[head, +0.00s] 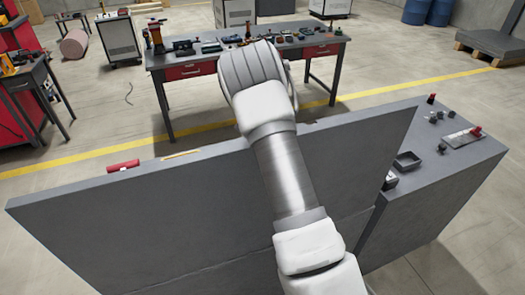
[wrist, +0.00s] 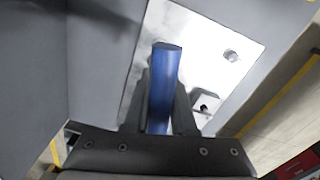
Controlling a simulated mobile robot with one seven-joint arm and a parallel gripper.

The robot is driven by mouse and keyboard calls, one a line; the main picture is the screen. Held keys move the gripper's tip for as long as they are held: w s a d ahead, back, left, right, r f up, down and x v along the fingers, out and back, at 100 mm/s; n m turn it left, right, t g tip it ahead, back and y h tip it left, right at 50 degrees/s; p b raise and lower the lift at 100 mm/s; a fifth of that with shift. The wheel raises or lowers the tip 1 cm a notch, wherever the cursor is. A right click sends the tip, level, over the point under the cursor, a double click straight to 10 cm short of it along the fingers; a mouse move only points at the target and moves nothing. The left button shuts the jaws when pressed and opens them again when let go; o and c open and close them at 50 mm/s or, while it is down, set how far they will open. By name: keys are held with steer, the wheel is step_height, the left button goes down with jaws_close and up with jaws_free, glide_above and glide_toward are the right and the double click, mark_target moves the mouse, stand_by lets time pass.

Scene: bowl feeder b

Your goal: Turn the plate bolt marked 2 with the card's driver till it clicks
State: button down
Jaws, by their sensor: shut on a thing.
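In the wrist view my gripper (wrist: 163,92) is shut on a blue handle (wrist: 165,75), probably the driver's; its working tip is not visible. The handle stands in front of a bright pale plate (wrist: 205,35). A round bolt head (wrist: 231,55) shows on the plate to the right of the handle. A small pale block with a dark hole (wrist: 205,103) is lower down, right of the fingers. I cannot read any number or see a card. In the head view my arm reaches over the grey panel, and the gripper is hidden.
A tall grey panel (head: 130,220) stands in front, with a red item (head: 123,165) at its top edge. The grey bench (head: 440,185) at right holds a small dark tray (head: 407,160) and several small parts. A workbench (head: 250,55) with tools stands behind; floor between is clear.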

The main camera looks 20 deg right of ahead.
stand_by(0.4)
steer(key=shift+f+b, duration=2.1)
steer(key=shift+f, duration=0.7)
steer(key=shift+f+b, duration=0.8)
steer(key=shift+f, duration=0.1)
steer(key=shift+m, duration=1.2)
steer(key=shift+m+p, duration=0.4)
steer(key=shift+m, duration=0.8)
steer(key=shift+m, duration=1.2)
